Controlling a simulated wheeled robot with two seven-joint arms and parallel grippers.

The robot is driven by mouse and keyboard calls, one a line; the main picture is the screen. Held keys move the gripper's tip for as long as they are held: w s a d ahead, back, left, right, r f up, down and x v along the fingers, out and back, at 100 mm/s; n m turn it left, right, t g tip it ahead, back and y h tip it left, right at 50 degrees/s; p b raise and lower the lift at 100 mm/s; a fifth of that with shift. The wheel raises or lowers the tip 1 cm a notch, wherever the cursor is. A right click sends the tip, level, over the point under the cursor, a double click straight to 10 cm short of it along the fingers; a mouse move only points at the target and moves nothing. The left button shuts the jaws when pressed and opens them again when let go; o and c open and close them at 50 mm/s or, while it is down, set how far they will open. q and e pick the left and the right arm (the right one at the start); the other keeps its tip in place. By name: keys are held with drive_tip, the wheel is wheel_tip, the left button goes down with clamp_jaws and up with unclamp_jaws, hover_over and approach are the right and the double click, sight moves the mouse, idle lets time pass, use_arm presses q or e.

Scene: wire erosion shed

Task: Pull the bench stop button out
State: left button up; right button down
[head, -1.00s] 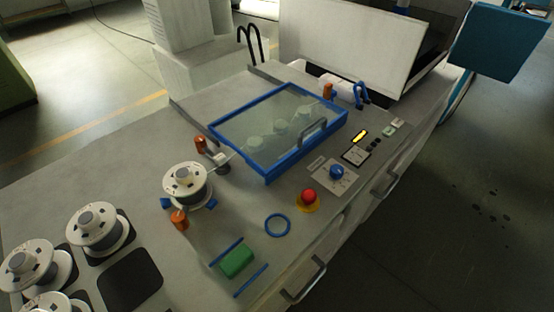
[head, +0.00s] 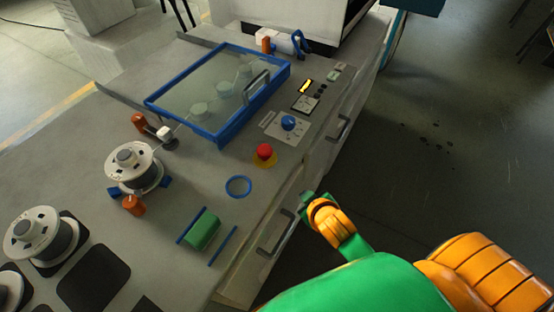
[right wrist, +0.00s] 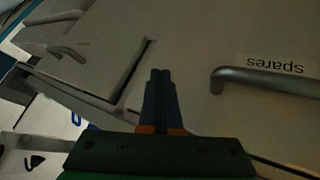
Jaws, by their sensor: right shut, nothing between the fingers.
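The bench stop button is a red mushroom head (head: 264,151) on a yellow base, near the bench's front edge in the head view. Whether it is pressed in or out I cannot tell. My right gripper (head: 307,199) is in front of the bench, to the right of and below the button in the picture, clear of it. In the right wrist view its dark fingers (right wrist: 159,76) are together with nothing between them, facing the drawer fronts. My left gripper is not in view.
A blue knob (head: 289,123) on a plate sits behind the button, and a blue-framed clear cover (head: 218,137) lies to its left. A blue ring (head: 238,187) and a green block (head: 203,231) lie nearer. Drawer handles (head: 279,231) stick out in front; one drawer reads "spares" (right wrist: 275,64).

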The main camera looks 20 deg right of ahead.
drive_tip(key=w+a+r+n+t+y, duration=0.2)
drive_tip(key=w+r+n+t, duration=0.15)
drive_tip(key=r, duration=0.65)
drive_tip(key=w+a+r+n+t+y, duration=0.25)
drive_tip(key=r+t, duration=0.25)
drive_tip(key=r, duration=0.5)
drive_tip(key=w+a+r+n+t+y, duration=0.1)
drive_tip(key=w+r+n+t, duration=0.25)
drive_tip(key=r, duration=0.75)
drive_tip(key=s+a+r+n+g+y, duration=0.25)
drive_tip(key=a+n+g+y, duration=0.2)
drive_tip(key=n+y, duration=0.4)
drive_tip(key=s+a+r+n+g+y, duration=0.1)
drive_tip(key=s+a+n+g+y, duration=0.4)
drive_tip(key=n, duration=0.7)
wheel_tip(320, 180, down, 10)
drive_tip(key=d+n+g+h, duration=0.1)
drive_tip(key=n+g+h, duration=0.5)
drive_tip(key=n, duration=0.3)
drive_tip(key=d+f+h, duration=0.2)
drive_tip(key=d+h, duration=0.1)
drive_tip(key=d, duration=0.3)
drive_tip(key=w+d+f+h, duration=0.1)
drive_tip(key=d+f+h, duration=0.2)
drive_tip(key=d, duration=0.3)
drive_tip(key=shift+d+h, duration=0.25)
drive_tip(key=shift+h, duration=0.35)
